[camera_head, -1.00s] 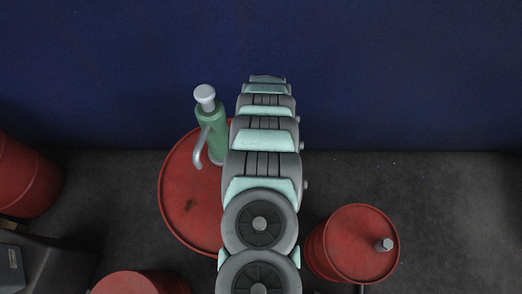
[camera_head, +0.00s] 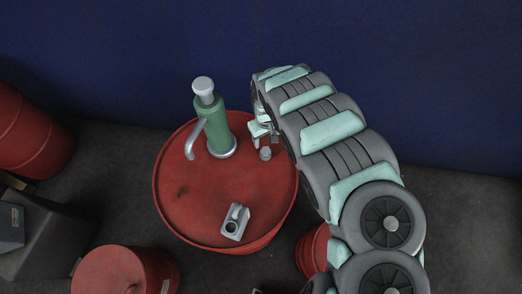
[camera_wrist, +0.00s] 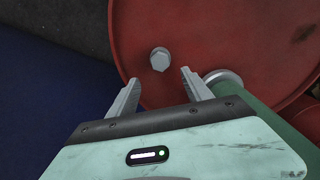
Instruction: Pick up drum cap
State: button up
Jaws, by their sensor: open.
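The drum cap (camera_head: 265,154) is a small grey cap standing on top of the large red drum (camera_head: 190,215), right of the green hand pump. In the wrist view the cap (camera_wrist: 159,60) shows a hexagonal top and lies just beyond my fingertips, roughly centred between them. My gripper (camera_wrist: 160,76) is open and empty, with one finger on each side of the line to the cap. In the head view my gripper (camera_head: 262,131) is over the drum's far right part, close to the cap and partly hidden by my arm.
A green pump (camera_head: 211,125) with a grey knob and spout stands on the drum; it is close to my right finger in the wrist view. A grey block with a hole (camera_head: 235,222) lies near the drum's front. Smaller red drums (camera_head: 115,270) stand around. A blue wall (camera_head: 430,80) rises behind.

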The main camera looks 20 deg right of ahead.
aim_at(266, 150)
jog(key=f, duration=0.4)
jog(key=shift+a, duration=0.2)
jog(key=shift+d+f, duration=0.15)
jog(key=shift+f, duration=0.25)
jog(key=shift+s+f, duration=0.15)
jog(key=shift+f, duration=0.7)
jog(key=shift+s+f, duration=0.15)
jog(key=shift+f, duration=1.65)
jog(key=shift+c, duration=0.2)
jog(key=shift+w, duration=0.1)
grip_shut()
